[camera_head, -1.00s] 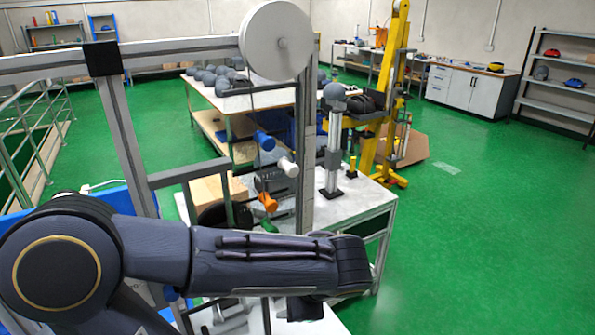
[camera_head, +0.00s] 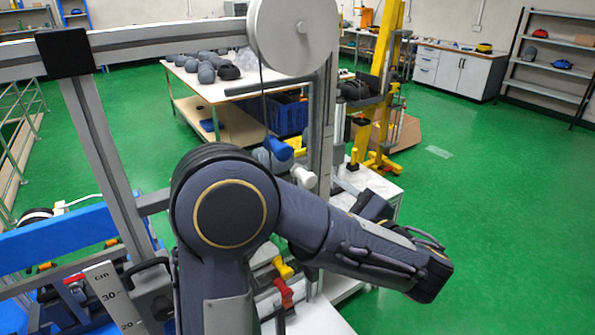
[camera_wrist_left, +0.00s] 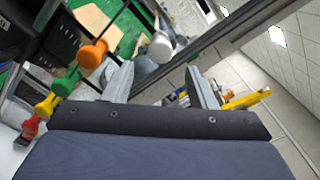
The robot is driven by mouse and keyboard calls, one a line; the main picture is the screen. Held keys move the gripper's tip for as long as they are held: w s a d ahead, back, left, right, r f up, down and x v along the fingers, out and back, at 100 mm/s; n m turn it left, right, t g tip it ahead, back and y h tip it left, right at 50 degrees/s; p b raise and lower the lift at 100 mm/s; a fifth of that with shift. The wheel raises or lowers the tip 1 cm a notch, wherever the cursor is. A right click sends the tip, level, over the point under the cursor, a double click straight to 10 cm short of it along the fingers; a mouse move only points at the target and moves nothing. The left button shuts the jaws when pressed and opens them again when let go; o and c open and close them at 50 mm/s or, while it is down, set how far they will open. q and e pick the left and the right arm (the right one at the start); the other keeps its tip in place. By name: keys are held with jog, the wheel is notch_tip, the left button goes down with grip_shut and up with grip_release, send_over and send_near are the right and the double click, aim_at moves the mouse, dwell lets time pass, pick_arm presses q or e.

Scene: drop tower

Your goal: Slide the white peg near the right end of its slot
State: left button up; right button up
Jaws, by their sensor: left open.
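The white peg (camera_head: 303,177) sticks out beside the upright metal post, just below a blue peg (camera_head: 279,148), in the head view. Its slot cannot be made out, so its place along the slot is unclear. In the left wrist view the white peg (camera_wrist_left: 161,46) shows beyond and between the fingertips, apart from them. My left gripper (camera_wrist_left: 160,82) is open and empty, with one grey finger on each side. In the head view my left forearm stretches to the right in front of the post, and the fingertips are not clear. My right gripper is not in view.
An orange knob (camera_wrist_left: 94,53), a green knob (camera_wrist_left: 66,82) and a yellow knob (camera_wrist_left: 47,105) lie left of the fingers. A large white disc (camera_head: 295,35) tops the metal frame. A ruler board (camera_head: 110,298) stands at lower left. Green floor is clear at right.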

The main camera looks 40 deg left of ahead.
aim_at(312, 183)
pick_arm(q)
jog(key=p+x, duration=0.2)
jog(key=x, duration=0.5)
jog(key=shift+w+a, duration=0.1)
jog(key=shift+a, duration=0.25)
jog(key=shift+c, duration=0.3)
grip_shut()
